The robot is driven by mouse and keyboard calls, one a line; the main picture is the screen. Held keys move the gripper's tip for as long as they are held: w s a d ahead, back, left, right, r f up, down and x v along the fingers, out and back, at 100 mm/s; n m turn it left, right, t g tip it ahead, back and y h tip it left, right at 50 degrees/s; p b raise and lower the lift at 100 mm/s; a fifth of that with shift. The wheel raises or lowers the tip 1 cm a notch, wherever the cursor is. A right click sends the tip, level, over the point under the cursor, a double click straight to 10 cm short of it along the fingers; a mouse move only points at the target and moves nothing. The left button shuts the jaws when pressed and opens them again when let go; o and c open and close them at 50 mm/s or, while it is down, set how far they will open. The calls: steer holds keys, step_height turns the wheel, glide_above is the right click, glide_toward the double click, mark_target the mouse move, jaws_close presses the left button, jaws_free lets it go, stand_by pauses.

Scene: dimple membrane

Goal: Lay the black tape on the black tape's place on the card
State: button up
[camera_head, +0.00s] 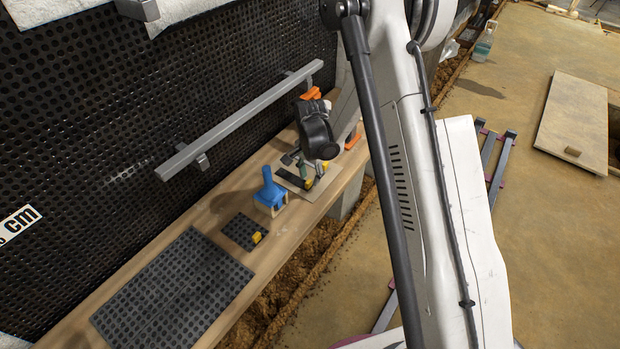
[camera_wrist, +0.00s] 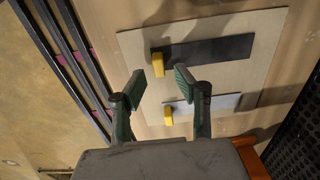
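A pale card (camera_head: 318,188) lies on the wooden bench, and it fills most of the wrist view (camera_wrist: 130,50). On it lies a long black tape strip (camera_wrist: 222,50) with a yellow block (camera_wrist: 181,56) at its left end. A shorter grey strip (camera_wrist: 220,102) with a yellow block (camera_wrist: 168,116) lies nearer the gripper base. My gripper (camera_wrist: 172,74) is open and empty over the card; its fingertips stand near the black strip's yellow block, with no clear contact. In the head view my wrist partly covers the card. I cannot tell whether the black strip matches its marked place.
A blue tool (camera_head: 270,190) stands on the bench left of the card. Further left are a small black dimpled square (camera_head: 238,232) with a yellow block (camera_head: 257,238) and a large dimpled sheet (camera_head: 170,295). A grey rail (camera_head: 240,118) runs along the black dimpled wall behind.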

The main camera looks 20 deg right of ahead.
steer(key=s+r+n+t+p, duration=0.15)
steer(key=s+r, duration=0.25)
steer(key=r, duration=0.6)
steer(key=s+r+n+t, duration=0.15)
steer(key=s+r, duration=0.25)
steer(key=r, duration=0.6)
steer(key=s+r+n+p, duration=0.15)
steer(key=s+r, duration=0.25)
steer(key=r, duration=0.6)
steer(key=s+r+n+t, duration=0.2)
steer(key=s+n, duration=0.1)
steer(key=s, duration=0.5)
steer(key=s+r+n+t, duration=0.2)
steer(key=s+r+n, duration=0.1)
steer(key=s, duration=0.6)
steer(key=shift+s+r, duration=0.15)
steer(key=shift+r, duration=0.1)
step_height(320, 180, up, 8)
steer(key=p, duration=0.8)
steer(key=shift+r, duration=0.2)
